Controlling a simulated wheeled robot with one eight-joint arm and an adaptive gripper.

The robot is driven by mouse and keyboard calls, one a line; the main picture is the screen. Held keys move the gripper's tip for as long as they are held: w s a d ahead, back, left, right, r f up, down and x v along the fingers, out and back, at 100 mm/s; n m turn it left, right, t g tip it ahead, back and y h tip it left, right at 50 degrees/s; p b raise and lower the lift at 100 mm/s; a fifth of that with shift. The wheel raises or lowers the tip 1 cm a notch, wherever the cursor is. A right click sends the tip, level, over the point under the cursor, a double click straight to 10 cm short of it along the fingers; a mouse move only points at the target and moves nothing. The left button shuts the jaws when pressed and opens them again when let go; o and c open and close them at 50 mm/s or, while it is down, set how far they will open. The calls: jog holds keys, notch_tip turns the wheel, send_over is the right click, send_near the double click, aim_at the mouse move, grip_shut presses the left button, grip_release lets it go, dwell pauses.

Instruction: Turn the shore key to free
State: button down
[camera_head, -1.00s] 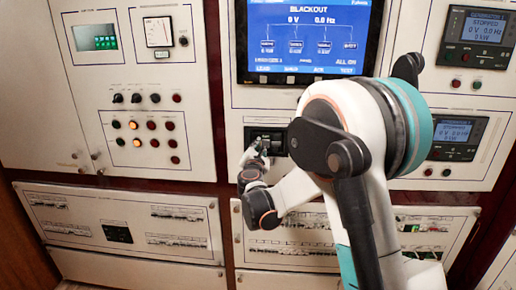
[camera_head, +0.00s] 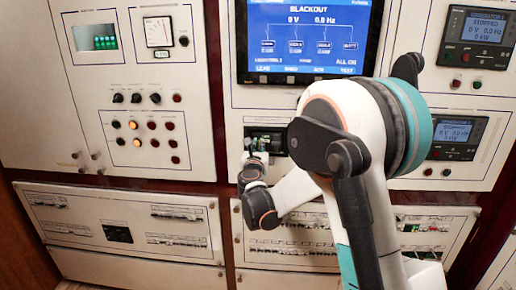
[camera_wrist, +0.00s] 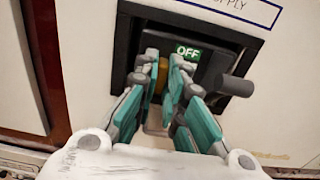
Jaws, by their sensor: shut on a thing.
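The shore supply unit (camera_head: 268,134) is a black block on the panel below the blue screen. In the wrist view it (camera_wrist: 123,50) carries a green OFF label and a black round handle (camera_wrist: 234,83) sticking out at the right. My gripper (camera_wrist: 163,72) has its teal fingers at the left part of the unit. They are shut on a small yellow key (camera_wrist: 157,78), mostly hidden between the fingers. In the head view my gripper (camera_head: 256,154) is at the unit's lower left front, and the key cannot be made out there.
Left of the unit is a panel with several knobs and lamps (camera_head: 134,124), some lit orange. The screen (camera_head: 308,36) above reads BLACKOUT. Breaker rows (camera_head: 175,240) run below. Generator displays (camera_head: 460,135) are at the right, partly behind my arm.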

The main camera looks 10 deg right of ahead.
dwell(0.4)
jog(key=c, duration=1.7)
grip_release()
jog(key=v, duration=1.2)
